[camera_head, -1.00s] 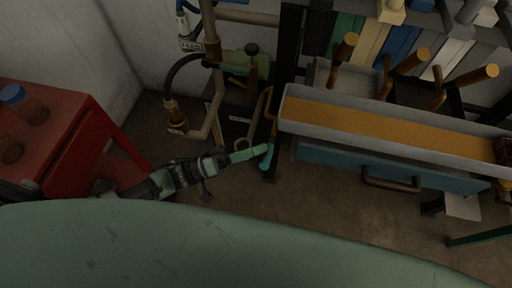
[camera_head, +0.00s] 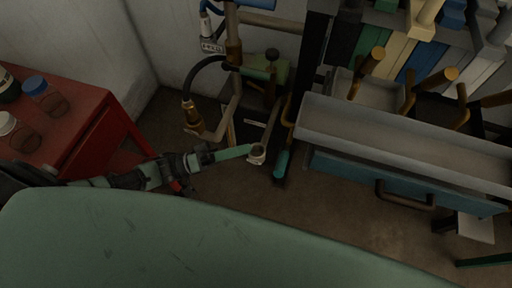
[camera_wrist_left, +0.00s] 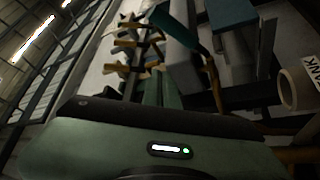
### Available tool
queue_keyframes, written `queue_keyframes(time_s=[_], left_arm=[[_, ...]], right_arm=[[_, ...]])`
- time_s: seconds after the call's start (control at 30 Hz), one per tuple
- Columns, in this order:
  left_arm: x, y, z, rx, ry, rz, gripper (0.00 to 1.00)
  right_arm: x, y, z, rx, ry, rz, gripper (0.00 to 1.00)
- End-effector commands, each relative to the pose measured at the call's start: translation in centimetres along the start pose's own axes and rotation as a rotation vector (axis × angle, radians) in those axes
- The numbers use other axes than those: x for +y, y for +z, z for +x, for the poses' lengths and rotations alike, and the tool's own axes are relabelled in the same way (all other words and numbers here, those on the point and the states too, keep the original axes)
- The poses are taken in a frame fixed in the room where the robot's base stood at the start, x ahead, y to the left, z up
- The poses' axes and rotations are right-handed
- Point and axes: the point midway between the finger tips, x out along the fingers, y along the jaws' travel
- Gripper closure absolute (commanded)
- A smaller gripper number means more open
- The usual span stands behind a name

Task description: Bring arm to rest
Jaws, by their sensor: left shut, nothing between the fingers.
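My left arm comes in from the left in the head view, low over the green surface's far edge. Its left gripper (camera_head: 240,151) points right, with slim green fingers shut and empty. The tips are close to a small pale pipe end (camera_head: 257,154); I cannot tell whether they touch. In the left wrist view the green fingers (camera_wrist_left: 155,90) lie together, with nothing between them. A pale cylinder marked "TANK" (camera_wrist_left: 298,88) is at the right there, apart from the fingers. My right arm and right gripper are not in view.
A red cabinet (camera_head: 75,125) with jars stands at left. A long grey tray (camera_head: 400,138) above a blue drawer (camera_head: 400,180) is at right. A teal-ended lever (camera_head: 281,164) and piping (camera_head: 234,60) stand beyond the gripper. Brown floor (camera_head: 300,215) is open in front.

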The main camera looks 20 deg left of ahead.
Motion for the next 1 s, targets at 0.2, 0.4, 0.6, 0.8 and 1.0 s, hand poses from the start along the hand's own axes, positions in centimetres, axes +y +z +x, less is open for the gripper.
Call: queue_keyframes(time_s=[0.2,0.4,0.6,0.8,1.0], left_arm=[[-0.3,-0.1,-1.2,0.0,0.0,0.0,1.0],[-0.8,-0.1,-1.3,0.01,-0.02,0.015,1.0],[-9.1,0.2,-3.4,0.1,-0.343,0.22,1.0],[-20.1,5.5,-12.2,0.021,-0.915,0.43,1.0],[-24.3,16.6,-22.0,-0.292,-1.332,0.432,1.0]], right_arm=[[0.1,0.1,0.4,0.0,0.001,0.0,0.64],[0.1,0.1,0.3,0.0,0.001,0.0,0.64],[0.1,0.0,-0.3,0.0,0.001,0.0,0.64],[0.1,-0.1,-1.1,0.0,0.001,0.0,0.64],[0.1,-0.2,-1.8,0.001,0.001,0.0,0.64]])
